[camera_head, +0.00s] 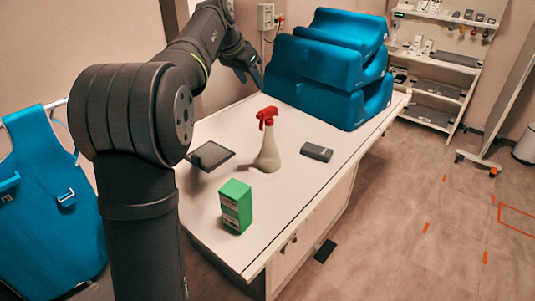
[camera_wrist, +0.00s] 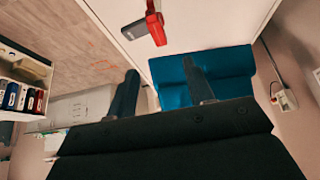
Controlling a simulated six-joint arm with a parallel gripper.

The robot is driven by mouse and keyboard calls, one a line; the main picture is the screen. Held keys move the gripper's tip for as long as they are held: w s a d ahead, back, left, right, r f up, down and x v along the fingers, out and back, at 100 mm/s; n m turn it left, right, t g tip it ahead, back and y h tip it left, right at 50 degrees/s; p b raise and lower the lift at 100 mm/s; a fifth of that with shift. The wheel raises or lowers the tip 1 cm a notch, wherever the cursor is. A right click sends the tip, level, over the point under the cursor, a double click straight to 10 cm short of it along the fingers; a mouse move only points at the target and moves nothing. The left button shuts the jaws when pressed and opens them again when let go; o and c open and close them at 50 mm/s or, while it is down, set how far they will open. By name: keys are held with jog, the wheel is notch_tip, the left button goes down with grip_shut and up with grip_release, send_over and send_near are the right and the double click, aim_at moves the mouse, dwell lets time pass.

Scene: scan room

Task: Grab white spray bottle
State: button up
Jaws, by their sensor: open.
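The white spray bottle (camera_head: 268,150) with a red trigger head stands upright near the middle of the white table (camera_head: 290,190). In the wrist view its red head (camera_wrist: 156,26) shows at the top, and its body is mostly out of view. My gripper (camera_head: 250,72) is above the far left part of the table, beside the blue cushions, apart from the bottle. In the wrist view the two dark fingers of my gripper (camera_wrist: 162,88) are spread with nothing between them.
Blue cushions (camera_head: 325,75) are stacked at the table's far end. A green box (camera_head: 236,205), a dark tablet (camera_head: 210,155) and a small dark grey object (camera_head: 316,152) lie around the bottle. A shelf unit (camera_head: 435,75) stands at the back right. The table's right front is clear.

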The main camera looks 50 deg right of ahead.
aim_at(267, 109)
jog(key=x, duration=1)
jog(key=shift+f, duration=0.1)
jog(key=shift+s+x, duration=0.2)
jog(key=shift+x, duration=2.5)
grip_shut()
